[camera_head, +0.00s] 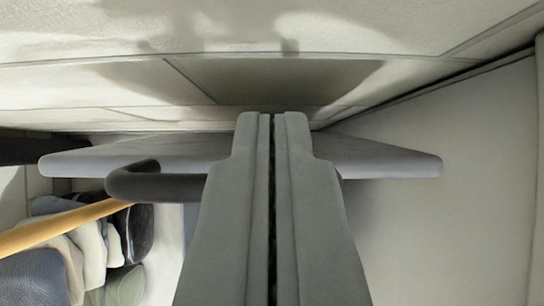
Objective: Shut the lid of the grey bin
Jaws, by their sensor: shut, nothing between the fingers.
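My gripper (272,116) is in the centre of the view with its two grey fingers side by side, shut and empty. Behind the fingers is a wide, flat grey panel (385,161), seen nearly edge-on. It looks like the lid of the grey bin, but I cannot tell for certain. The fingers hide its middle, and I cannot tell whether they touch it. A dark, rounded bar like a handle (150,183) shows just below the panel, left of the fingers. No bin body is clearly recognisable.
At lower left are a wooden stick (62,227) and several dark, beige and greenish rounded objects (92,252). A pale tiled surface (400,32) with shadows spans the top. A plain pale surface (460,215) on the right is clear.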

